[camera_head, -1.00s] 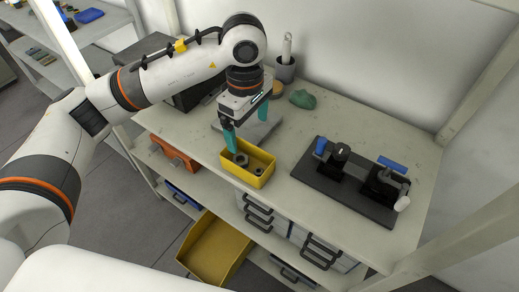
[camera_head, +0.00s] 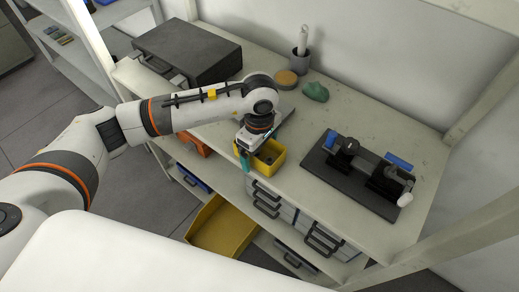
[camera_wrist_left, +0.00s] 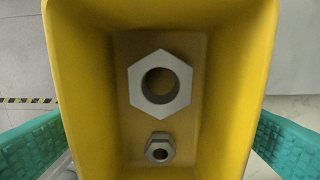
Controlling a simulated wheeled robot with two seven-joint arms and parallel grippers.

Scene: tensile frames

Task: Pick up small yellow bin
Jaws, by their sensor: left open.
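The small yellow bin (camera_head: 279,163) stands on the workbench near its front edge. In the left wrist view the bin (camera_wrist_left: 229,90) fills the middle, with a large grey hex nut (camera_wrist_left: 160,83) and a smaller one (camera_wrist_left: 160,149) on its floor. My left gripper (camera_head: 254,156) is low over the bin and open. Its teal fingers show on both sides of the bin in the wrist view, outside its walls. One teal finger hangs at the bin's left in the head view; the other is hidden there. My right gripper is not in view.
A dark fixture plate (camera_head: 350,188) lies at the right of the bench. A black case (camera_head: 187,52), a grey cup (camera_head: 300,57) and a green lump (camera_head: 315,92) stand behind. A larger yellow bin (camera_head: 222,228) and grey drawers (camera_head: 275,205) are below the bench.

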